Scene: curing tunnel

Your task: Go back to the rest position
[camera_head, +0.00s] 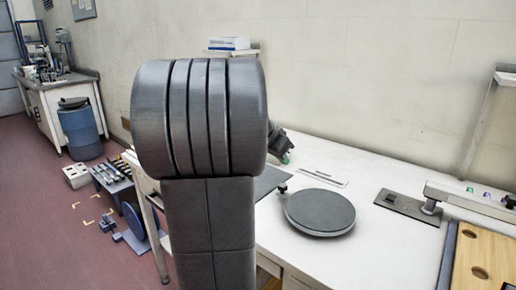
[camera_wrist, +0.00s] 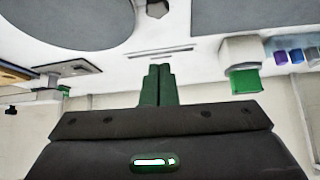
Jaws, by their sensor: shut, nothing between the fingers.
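My gripper (camera_head: 286,158) shows in the head view just right of my large dark arm link, above the back of the white table (camera_head: 375,175). Much of it is hidden behind that link. In the wrist view the two green fingers of my gripper (camera_wrist: 158,68) are together, with nothing between them. They are apart from the round disc and the grey mat.
A round grey disc (camera_head: 320,210) sits on the table, right of my arm. A dark plate with a small device (camera_head: 408,206) and a wooden board with holes (camera_head: 482,258) are further right. A blue barrel (camera_head: 80,132) stands at left. Red floor there is partly clear.

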